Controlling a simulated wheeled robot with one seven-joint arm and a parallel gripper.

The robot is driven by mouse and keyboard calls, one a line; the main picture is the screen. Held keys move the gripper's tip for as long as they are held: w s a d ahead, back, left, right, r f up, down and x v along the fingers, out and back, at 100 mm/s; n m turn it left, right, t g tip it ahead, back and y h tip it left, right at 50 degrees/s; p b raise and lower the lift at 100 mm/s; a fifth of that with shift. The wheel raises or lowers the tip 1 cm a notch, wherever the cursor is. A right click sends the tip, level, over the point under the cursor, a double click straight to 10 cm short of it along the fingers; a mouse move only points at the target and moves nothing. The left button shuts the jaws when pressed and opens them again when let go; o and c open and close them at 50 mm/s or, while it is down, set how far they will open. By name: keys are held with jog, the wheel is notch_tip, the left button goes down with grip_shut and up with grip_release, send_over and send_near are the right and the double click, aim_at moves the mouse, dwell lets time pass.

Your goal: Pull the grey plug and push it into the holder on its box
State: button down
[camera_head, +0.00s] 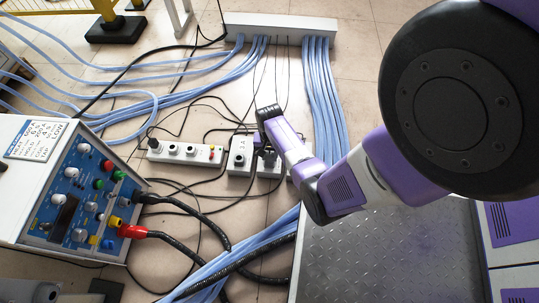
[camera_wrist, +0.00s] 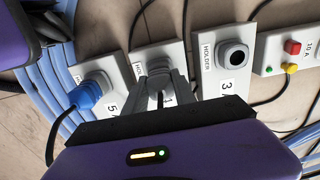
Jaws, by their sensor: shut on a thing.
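My gripper (camera_wrist: 158,82) is over the middle box (camera_wrist: 148,52) in the wrist view, its fingers shut on the grey plug (camera_wrist: 158,83). The plug is mostly hidden between the fingers, and a dark cable shows by it. I cannot tell how far it sits in the box. To its right is a grey box (camera_wrist: 207,80) marked HOLDER and 3, with an empty dark round holder (camera_wrist: 233,55). In the head view my gripper (camera_head: 266,150) is above the row of boxes, next to the box with the empty holder (camera_head: 239,157).
A blue plug (camera_wrist: 86,94) sits in the box at the left in the wrist view. A socket strip (camera_head: 185,152) with small buttons lies left of the boxes in the head view. Blue hoses (camera_head: 322,90), loose black cables and a control unit (camera_head: 75,195) surround the row.

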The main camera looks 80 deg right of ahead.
jog(key=shift+f, duration=0.3)
jog(key=c, duration=0.9)
grip_release()
jog(key=shift+c, duration=0.2)
jog(key=shift+r, duration=0.1)
notch_tip(320, 180, up, 8)
jog(key=p, duration=0.4)
jog(key=shift+f, duration=0.2)
